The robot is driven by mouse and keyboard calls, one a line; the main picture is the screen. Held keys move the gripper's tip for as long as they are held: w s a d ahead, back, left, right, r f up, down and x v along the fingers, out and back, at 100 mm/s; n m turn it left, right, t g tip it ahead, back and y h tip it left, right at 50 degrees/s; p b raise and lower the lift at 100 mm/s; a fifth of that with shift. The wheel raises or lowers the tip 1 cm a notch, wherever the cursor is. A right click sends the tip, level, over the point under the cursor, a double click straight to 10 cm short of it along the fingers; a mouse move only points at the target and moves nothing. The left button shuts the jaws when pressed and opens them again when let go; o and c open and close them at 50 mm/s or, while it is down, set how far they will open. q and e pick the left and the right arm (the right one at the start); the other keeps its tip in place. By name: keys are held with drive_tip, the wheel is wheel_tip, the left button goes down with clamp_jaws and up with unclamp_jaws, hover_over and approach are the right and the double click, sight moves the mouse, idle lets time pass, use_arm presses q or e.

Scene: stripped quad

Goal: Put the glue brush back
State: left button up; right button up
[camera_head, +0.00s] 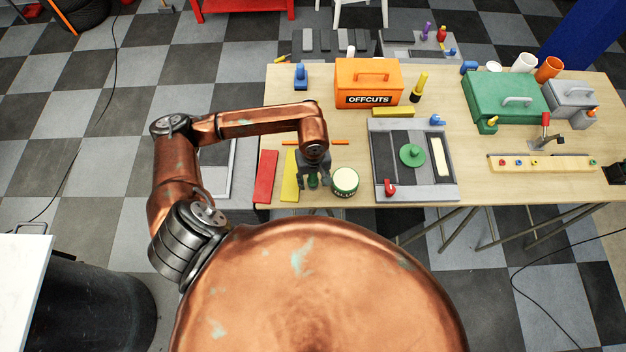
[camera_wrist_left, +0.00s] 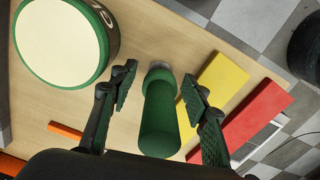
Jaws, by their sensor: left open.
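A green-handled piece (camera_wrist_left: 160,115) with a pale grey end, which looks like the glue brush, is between the two fingers of my left gripper (camera_wrist_left: 155,100) in the left wrist view. Gaps show between it and the fingers. My left gripper is open. In the head view my left gripper (camera_head: 313,178) is over the near edge of the wooden table (camera_head: 250,203), with the green handle (camera_head: 313,182) partly hidden below it. A round green pot with a cream top (camera_head: 345,180) stands just to the right; it also shows in the left wrist view (camera_wrist_left: 62,40).
Yellow (camera_head: 290,175) and red (camera_head: 265,177) slabs lie left of the gripper. An orange stick (camera_head: 336,142) lies behind it. A grey board (camera_head: 450,190) with tools is right of the pot. An orange OFFCUTS box (camera_head: 368,76) and green case (camera_head: 490,95) stand farther back.

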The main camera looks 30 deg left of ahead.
use_arm(q)
drive_tip(key=shift+r, duration=0.1)
drive_tip(key=shift+w+r, duration=0.1)
drive_tip(key=shift+r, duration=0.2)
wheel_tip(320, 180, up, 10)
drive_tip(key=shift+r+b, duration=0.2)
drive_tip(key=shift+b, duration=0.5)
drive_tip(key=shift+r, duration=0.6)
